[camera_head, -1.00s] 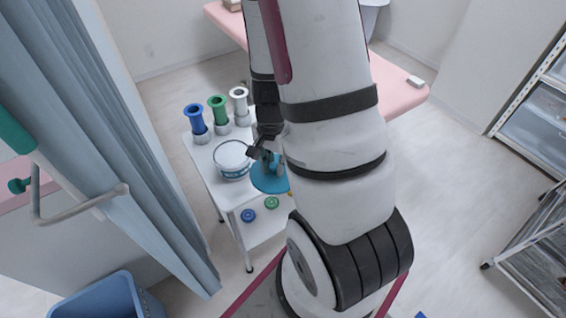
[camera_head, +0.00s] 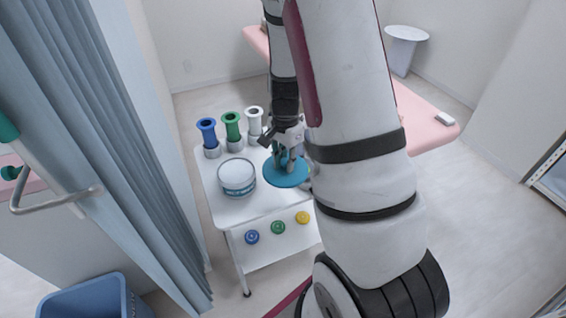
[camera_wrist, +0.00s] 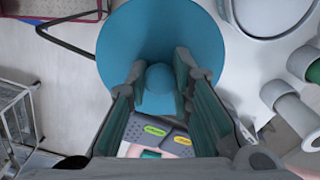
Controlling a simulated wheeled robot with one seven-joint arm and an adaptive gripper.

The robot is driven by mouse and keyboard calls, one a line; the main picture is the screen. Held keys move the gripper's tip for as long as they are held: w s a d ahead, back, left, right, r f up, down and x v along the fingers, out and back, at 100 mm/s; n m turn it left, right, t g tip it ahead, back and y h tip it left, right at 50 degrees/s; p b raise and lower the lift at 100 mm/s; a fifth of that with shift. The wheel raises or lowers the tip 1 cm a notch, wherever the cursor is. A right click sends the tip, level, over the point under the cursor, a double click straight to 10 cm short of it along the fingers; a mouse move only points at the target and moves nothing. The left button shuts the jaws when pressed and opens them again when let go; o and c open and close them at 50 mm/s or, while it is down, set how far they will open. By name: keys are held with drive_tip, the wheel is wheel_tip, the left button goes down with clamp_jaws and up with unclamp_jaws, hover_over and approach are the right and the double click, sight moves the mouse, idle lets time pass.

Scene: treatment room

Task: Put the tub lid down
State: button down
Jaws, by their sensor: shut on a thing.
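The blue round tub lid (camera_head: 285,176) is in my gripper (camera_head: 290,163), just right of the tub. In the wrist view the lid (camera_wrist: 160,40) fills the upper middle, and the fingers of my gripper (camera_wrist: 158,82) are shut on its knob. The white tub (camera_head: 237,178) with a blue label stands upright on the trolley's top. Its rim also shows at the upper right of the wrist view (camera_wrist: 272,32). The lid is apart from the tub. I cannot tell whether the lid touches the trolley top (camera_head: 242,210).
Blue (camera_head: 207,132), green (camera_head: 232,127) and white (camera_head: 254,122) spool-shaped holders stand along the trolley's back left. A curtain (camera_head: 130,130) hangs at left, with a blue bin (camera_head: 92,300) below. A pink couch (camera_head: 425,125) stands behind.

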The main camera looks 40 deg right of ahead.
sight(282, 165)
drive_tip(key=w, duration=0.1)
drive_tip(key=w+d, duration=0.1)
drive_tip(key=w, duration=0.1)
drive_tip(key=shift+d+f, duration=0.2)
drive_tip(key=shift+d, duration=0.05)
drive_tip(key=shift+f, duration=1.7)
drive_tip(key=shift+f, duration=0.1)
drive_tip(key=shift+f, duration=0.35)
drive_tip(key=shift+f+b, duration=0.2)
drive_tip(key=shift+b, duration=0.15)
drive_tip(key=c, duration=1.4)
unclamp_jaws()
drive_tip(key=shift+r, duration=0.1)
